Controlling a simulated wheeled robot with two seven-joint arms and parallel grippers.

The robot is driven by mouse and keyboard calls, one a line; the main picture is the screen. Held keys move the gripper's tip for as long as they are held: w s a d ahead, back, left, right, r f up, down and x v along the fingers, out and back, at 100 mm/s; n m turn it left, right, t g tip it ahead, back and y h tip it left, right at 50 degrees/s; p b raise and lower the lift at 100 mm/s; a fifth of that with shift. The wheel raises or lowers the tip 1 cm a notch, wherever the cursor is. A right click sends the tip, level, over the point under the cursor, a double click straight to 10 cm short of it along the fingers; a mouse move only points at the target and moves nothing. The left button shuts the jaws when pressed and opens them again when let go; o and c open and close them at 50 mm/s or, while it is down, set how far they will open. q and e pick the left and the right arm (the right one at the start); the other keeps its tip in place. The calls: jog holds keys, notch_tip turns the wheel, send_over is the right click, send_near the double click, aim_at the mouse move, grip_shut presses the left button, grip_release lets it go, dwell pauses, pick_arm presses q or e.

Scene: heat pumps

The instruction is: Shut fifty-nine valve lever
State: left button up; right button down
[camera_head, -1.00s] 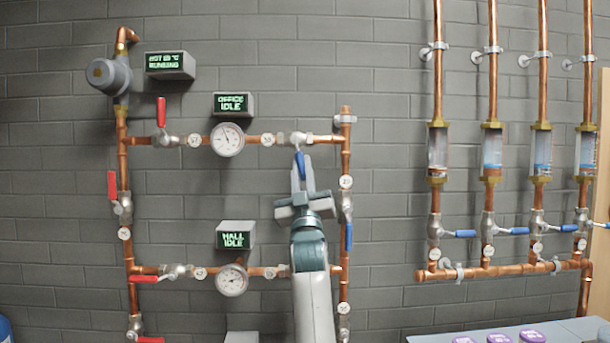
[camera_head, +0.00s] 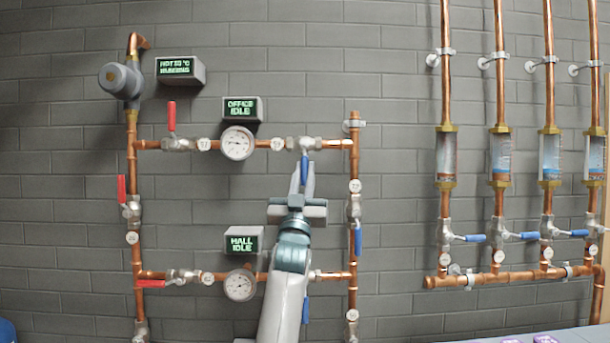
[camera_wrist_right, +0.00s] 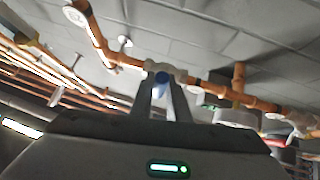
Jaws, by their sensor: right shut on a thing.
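A valve (camera_head: 304,143) sits near the right end of the upper copper pipe. Its blue lever (camera_head: 305,167) hangs straight down, across the pipe. My right gripper (camera_head: 303,178) comes up from below and is shut on this lever; the fingers hide its lower part. In the right wrist view the blue lever (camera_wrist_right: 162,78) shows end-on between the fingers (camera_wrist_right: 165,95). A round number tag (camera_head: 277,144) is on the pipe just left of the valve, too small to read surely. My left gripper is not in view.
A gauge (camera_head: 238,143) and the OFFICE IDLE display (camera_head: 242,108) are left of the valve. Right of my arm, a vertical pipe carries another blue lever (camera_head: 358,240). The HALL IDLE display (camera_head: 244,240) is lower left. Sight-glass pipes (camera_head: 500,155) stand farther right.

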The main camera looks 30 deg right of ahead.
jog(key=c, duration=1.7)
grip_release()
jog(key=shift+w+a, duration=0.1)
jog(key=shift+f, duration=0.1)
